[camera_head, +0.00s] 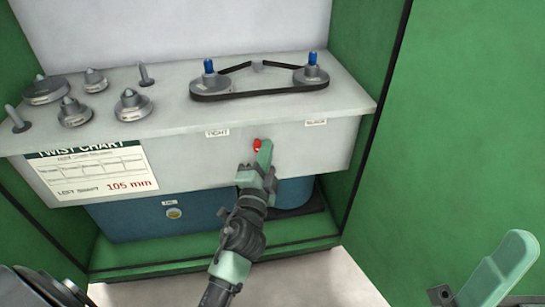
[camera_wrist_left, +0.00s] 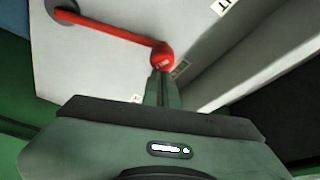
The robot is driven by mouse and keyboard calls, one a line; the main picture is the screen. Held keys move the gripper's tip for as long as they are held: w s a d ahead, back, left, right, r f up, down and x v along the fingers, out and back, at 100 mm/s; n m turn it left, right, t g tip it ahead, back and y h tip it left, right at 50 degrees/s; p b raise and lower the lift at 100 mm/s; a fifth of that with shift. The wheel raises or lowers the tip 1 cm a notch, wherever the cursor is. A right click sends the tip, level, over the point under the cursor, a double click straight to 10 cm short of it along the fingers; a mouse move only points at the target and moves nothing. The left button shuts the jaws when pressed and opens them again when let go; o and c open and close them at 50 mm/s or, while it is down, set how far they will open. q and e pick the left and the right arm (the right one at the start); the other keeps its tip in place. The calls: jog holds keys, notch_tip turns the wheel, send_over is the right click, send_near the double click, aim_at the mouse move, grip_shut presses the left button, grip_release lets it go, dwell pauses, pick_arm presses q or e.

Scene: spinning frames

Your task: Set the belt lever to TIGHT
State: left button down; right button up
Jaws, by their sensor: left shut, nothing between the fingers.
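The belt lever's red knob (camera_head: 257,145) shows on the front of the grey panel, between the TIGHT label (camera_head: 217,133) and the SLACK label (camera_head: 316,122), nearer to TIGHT. In the left wrist view the red lever (camera_wrist_left: 115,32) runs from a grey pivot to its round knob. My left gripper (camera_head: 264,153) is shut and empty, its fingertips right beside the knob; I cannot tell whether they touch it. The same fingers (camera_wrist_left: 162,82) show just below the knob in the wrist view. My right gripper (camera_head: 508,262) shows only partly at the lower right.
A belt (camera_head: 265,91) runs around two pulleys with blue tops on the panel's upper face. Several grey pulleys stand to the left. A twist chart (camera_head: 92,171) is on the front. Green walls (camera_head: 460,120) flank the panel; a blue housing (camera_head: 135,219) lies below.

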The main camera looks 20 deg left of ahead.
aim_at(257, 148)
pick_arm(q)
jog(key=shift+s+a+f+n+t+y+b, duration=0.15)
jog(key=shift+s+a+f+n+y+b, duration=0.1)
jog(key=shift+s+a+n+b, duration=0.25)
jog(key=shift+s+a+f+n+t+y+b, duration=0.15)
jog(key=shift+s+a+f+n+b, duration=0.15)
jog(key=shift+a+n+b, duration=0.35)
jog(key=shift+s+a+f+b, duration=0.2)
jog(key=shift+s+a, duration=0.2)
jog(key=shift+a, duration=0.2)
jog(key=shift+s+a+f+b, duration=0.1)
jog(key=shift+s+a+f, duration=0.1)
jog(key=shift+s+a, duration=0.25)
jog(key=shift+w+a+f, duration=0.1)
jog(key=shift+a+f, duration=0.05)
jog(key=shift+a, duration=0.05)
